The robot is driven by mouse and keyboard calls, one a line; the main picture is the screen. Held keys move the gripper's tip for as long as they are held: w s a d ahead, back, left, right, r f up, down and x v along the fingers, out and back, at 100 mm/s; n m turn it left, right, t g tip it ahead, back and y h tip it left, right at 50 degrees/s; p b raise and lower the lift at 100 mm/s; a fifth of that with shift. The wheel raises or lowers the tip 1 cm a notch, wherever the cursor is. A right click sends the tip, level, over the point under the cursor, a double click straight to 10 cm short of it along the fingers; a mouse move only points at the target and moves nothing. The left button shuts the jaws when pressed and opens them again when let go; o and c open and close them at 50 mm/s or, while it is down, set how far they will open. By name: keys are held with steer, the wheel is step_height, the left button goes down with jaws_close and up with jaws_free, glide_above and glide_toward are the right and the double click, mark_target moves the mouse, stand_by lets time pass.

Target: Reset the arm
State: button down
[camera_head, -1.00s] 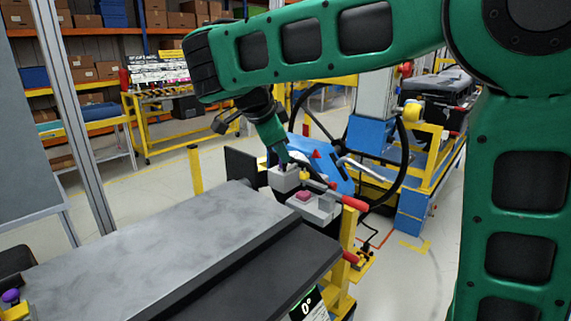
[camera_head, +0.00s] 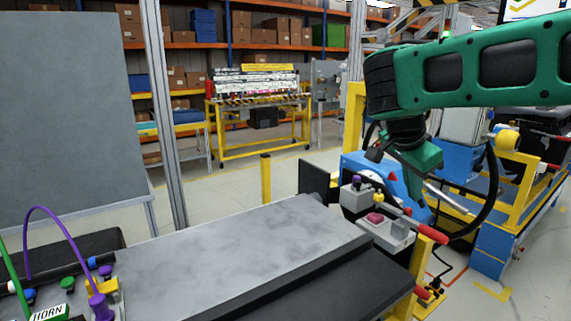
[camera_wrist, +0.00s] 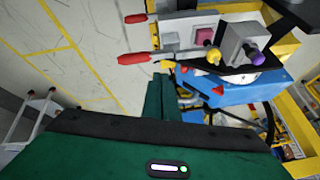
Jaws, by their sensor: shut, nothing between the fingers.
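My green arm (camera_head: 470,72) reaches in from the right edge in the head view. My gripper (camera_head: 422,188) hangs from its end and points down, beside the grey box with a pink-red button (camera_head: 375,217). It also shows in the wrist view (camera_wrist: 160,84), where its green fingers are together with nothing seen between them. The grey box (camera_wrist: 188,36) lies beyond the fingertips there and looks apart from them.
A grey-topped bench (camera_head: 250,245) fills the front. Cables and a HORN label (camera_head: 48,312) are at the lower left. Red-handled levers (camera_head: 432,234) and a blue unit (camera_head: 385,175) stand close to my gripper. A yellow cart (camera_head: 262,140) stands behind, with open floor before it.

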steer(key=s+d+f+n+g+y, duration=0.1)
steer(key=s+d+f+n, duration=0.1)
steer(key=s+d+f, duration=0.4)
steer(key=s+d+f+n+g+y, duration=0.1)
steer(key=s+d+f+n, duration=0.1)
steer(key=s+d, duration=0.5)
steer(key=s+a+f+n+y, duration=0.1)
steer(key=s+a+f+n, duration=0.1)
steer(key=s, duration=0.5)
steer(key=s+a+f+n+g+y, duration=0.1)
steer(key=s+a+f+n+y, duration=0.1)
steer(key=s+f, duration=0.3)
steer(key=s, duration=0.3)
steer(key=shift+s+f+n, duration=0.15)
steer(key=shift+s+n, duration=0.05)
steer(key=shift+n, duration=0.1)
